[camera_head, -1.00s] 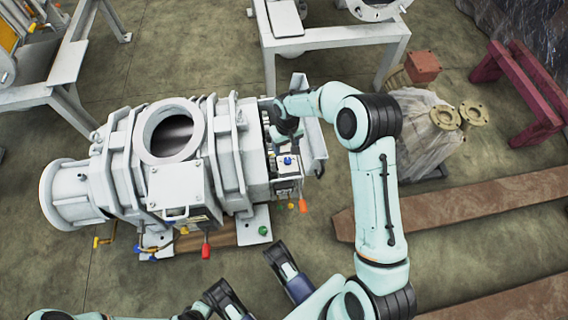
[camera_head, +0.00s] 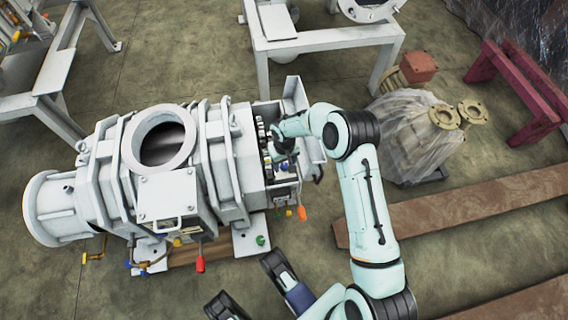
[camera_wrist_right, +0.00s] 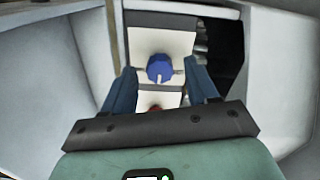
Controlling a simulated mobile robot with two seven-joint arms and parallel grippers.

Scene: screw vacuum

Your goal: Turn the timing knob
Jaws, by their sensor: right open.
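The blue timing knob (camera_wrist_right: 160,67) sits on a pale panel in the right wrist view, with a small light pointer on its side. My right gripper (camera_wrist_right: 163,72) is open, with one finger on each side of the knob. I cannot tell whether the fingers touch it. In the head view, my right gripper (camera_head: 279,150) reaches into the control box (camera_head: 290,180) at the right end of the grey vacuum pump (camera_head: 186,188), and the knob is hidden there. My left gripper (camera_head: 252,286) is at the bottom edge, with its fingers apart and empty.
A reddish part (camera_wrist_right: 155,108) shows below the knob. The box's pale side wall (camera_head: 297,95) stands close to my right gripper. An orange handle (camera_head: 302,214) and a red handle (camera_head: 200,264) stick out below. A wrapped pump (camera_head: 415,140) and rusty beams (camera_head: 450,210) lie to the right.

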